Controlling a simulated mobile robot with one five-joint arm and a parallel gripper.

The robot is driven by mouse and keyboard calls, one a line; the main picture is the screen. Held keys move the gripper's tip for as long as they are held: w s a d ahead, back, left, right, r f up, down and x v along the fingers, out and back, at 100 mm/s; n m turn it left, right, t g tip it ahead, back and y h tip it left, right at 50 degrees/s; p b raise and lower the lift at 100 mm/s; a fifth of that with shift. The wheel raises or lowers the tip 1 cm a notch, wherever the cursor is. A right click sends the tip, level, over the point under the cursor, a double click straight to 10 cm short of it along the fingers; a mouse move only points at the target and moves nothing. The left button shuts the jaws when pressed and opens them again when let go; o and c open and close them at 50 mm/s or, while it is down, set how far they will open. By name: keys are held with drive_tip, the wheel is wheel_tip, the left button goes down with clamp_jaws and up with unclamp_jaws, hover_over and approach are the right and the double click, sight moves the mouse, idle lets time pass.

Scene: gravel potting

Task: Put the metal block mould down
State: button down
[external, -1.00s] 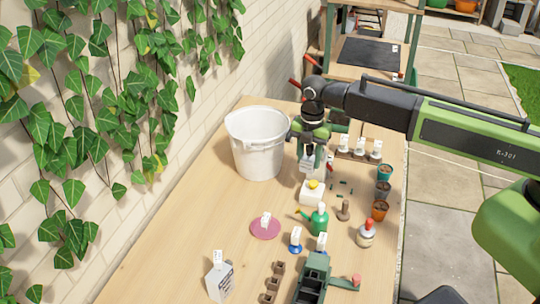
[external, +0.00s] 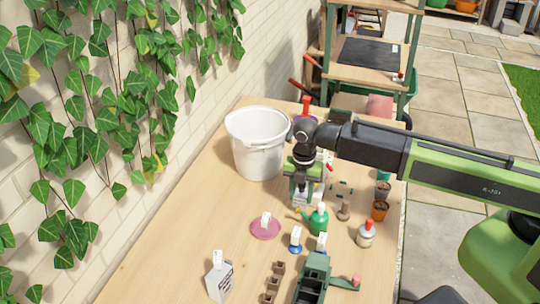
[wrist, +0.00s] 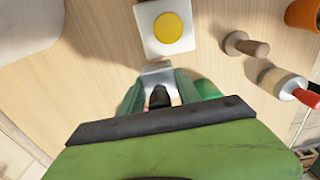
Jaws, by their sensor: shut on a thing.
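My gripper (external: 299,188) is low over the wooden bench, to the right of and nearer than the white bucket. It is shut on the metal block mould, a grey metal piece (wrist: 158,70) that shows between the green fingers in the wrist view (wrist: 159,86). Most of the mould is hidden by the fingers and my wrist. I cannot tell whether it touches the bench. A white block with a yellow round top (wrist: 167,30) stands just beyond the mould in the wrist view; my gripper mostly hides it in the external view.
A green watering can (external: 319,221) stands close by at the lower right. A brown dibber (external: 343,211), a red-capped bottle (external: 365,236) and an orange pot (external: 379,210) are further right. The white bucket (external: 258,150) is behind left. Bare bench lies left, around a pink disc (external: 265,229).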

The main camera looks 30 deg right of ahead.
sight(301, 195)
wheel_tip(301, 195, down, 4)
drive_tip(key=b, duration=0.2)
drive_tip(key=shift+r+b, duration=0.15)
drive_tip(key=shift+b, duration=0.25)
drive_tip(key=shift+r, duration=0.2)
drive_tip(key=shift+f, duration=0.15)
drive_tip(key=c, duration=0.9)
unclamp_jaws()
drive_tip(key=shift+o, duration=0.2)
wheel_tip(301, 195, up, 13)
drive_tip(key=p, duration=1.2)
drive_tip(key=shift+f+p, duration=0.2)
drive_tip(key=shift+p, duration=0.1)
drive_tip(key=shift+f, duration=0.15)
drive_tip(key=c, duration=0.8)
